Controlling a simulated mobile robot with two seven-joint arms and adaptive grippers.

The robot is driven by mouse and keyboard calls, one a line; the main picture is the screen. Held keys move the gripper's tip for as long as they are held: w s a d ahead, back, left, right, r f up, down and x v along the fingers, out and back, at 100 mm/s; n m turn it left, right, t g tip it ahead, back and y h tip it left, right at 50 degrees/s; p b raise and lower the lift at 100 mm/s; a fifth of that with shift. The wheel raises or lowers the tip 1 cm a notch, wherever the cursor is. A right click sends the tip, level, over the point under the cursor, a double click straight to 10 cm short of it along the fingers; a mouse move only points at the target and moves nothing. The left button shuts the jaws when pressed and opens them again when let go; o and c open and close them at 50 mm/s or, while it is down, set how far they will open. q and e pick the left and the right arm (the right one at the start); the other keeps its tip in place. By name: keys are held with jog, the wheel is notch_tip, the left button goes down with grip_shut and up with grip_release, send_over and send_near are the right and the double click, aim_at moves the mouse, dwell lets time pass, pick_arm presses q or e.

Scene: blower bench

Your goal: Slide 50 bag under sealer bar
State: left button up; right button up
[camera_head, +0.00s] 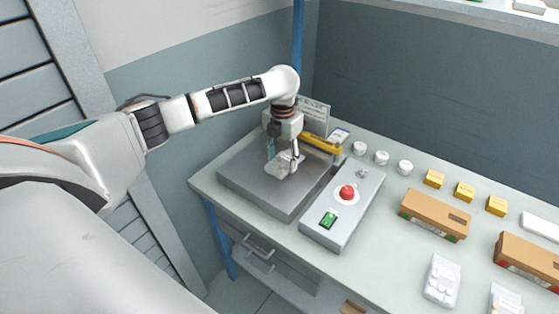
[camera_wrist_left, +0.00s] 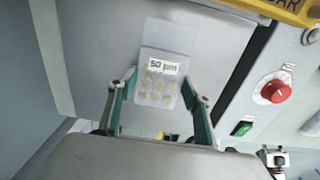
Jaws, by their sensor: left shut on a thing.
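My left gripper (camera_head: 284,157) points down over the grey metal plate of the sealer (camera_head: 262,188). It is shut on the 50 bag (camera_head: 288,165), a clear packet with a white label and several pale round pieces. In the left wrist view the bag (camera_wrist_left: 158,86) lies between the teal fingers, its "50" label toward the far side. The yellow sealer bar (camera_head: 325,145) is beyond the gripper in the head view, and at the top right of the left wrist view (camera_wrist_left: 275,8). The bag is apart from the bar. Whether it touches the plate I cannot tell.
A control box with a red knob (camera_head: 347,192) and green switch (camera_head: 328,220) stands right of the plate. White round items (camera_head: 381,158), yellow boxes (camera_head: 464,191), brown cartons (camera_head: 435,214) and another packet (camera_head: 442,279) are farther right. A wall rises behind.

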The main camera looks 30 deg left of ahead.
pick_arm(q)
jog(key=shift+w+d+b, duration=0.2)
jog(key=shift+w+b, duration=0.25)
jog(key=shift+w, duration=2.4)
jog(key=shift+f, duration=0.2)
jog(key=o, duration=1.3)
